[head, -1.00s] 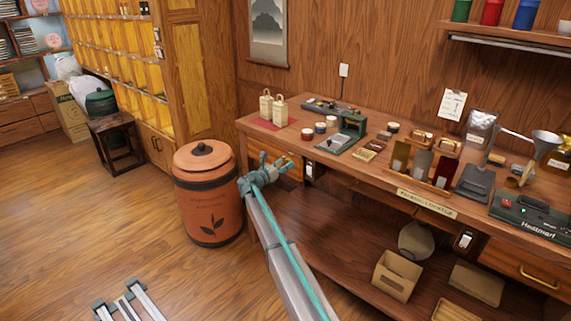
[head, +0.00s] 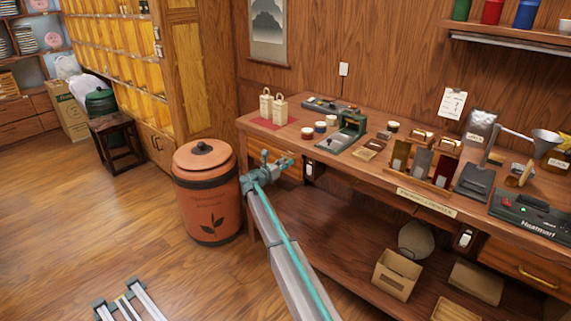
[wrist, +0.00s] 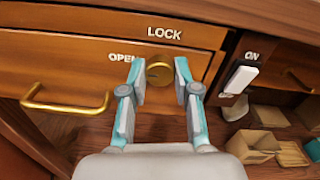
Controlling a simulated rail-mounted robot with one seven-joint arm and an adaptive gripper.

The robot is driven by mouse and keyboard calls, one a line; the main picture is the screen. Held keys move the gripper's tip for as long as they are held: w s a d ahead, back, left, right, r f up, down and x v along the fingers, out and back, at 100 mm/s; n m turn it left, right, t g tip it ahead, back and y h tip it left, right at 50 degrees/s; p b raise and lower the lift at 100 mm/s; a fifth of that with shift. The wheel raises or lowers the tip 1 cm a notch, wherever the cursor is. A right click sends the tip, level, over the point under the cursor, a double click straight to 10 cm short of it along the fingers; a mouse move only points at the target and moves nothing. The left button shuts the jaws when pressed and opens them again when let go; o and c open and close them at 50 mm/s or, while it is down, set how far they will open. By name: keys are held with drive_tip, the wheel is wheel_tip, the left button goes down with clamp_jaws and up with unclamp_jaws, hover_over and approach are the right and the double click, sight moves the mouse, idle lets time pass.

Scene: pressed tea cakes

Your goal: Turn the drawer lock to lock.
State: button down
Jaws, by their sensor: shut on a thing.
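The drawer lock (wrist: 159,70) is a round brass knob on the wooden drawer front (wrist: 60,60), centred in the wrist view. The word LOCK stands above it and the word OPEN to its upper left. Which way the knob points is hard to tell. My gripper (wrist: 160,76) is shut on the knob, one teal-and-grey finger on each side. In the head view my gripper (head: 284,162) is at the left end of the workbench front, and the knob is too small to make out there.
A brass drawer handle (wrist: 65,103) sits left of the lock. A white switch (wrist: 242,78) marked ON is to its right. A terracotta tea jar (head: 207,195) stands on the floor left of my arm. Boxes (head: 397,275) lie on the shelf under the workbench (head: 330,205).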

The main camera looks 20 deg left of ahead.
drive_tip(key=shift+f+m+b, duration=0.1)
drive_tip(key=shift+m+b, duration=0.2)
drive_tip(key=shift+b, duration=0.05)
drive_tip(key=shift+m+b, duration=7.9)
drive_tip(key=shift+m, duration=0.7)
drive_tip(key=c, duration=0.8)
unclamp_jaws()
drive_tip(key=shift+c, duration=0.2)
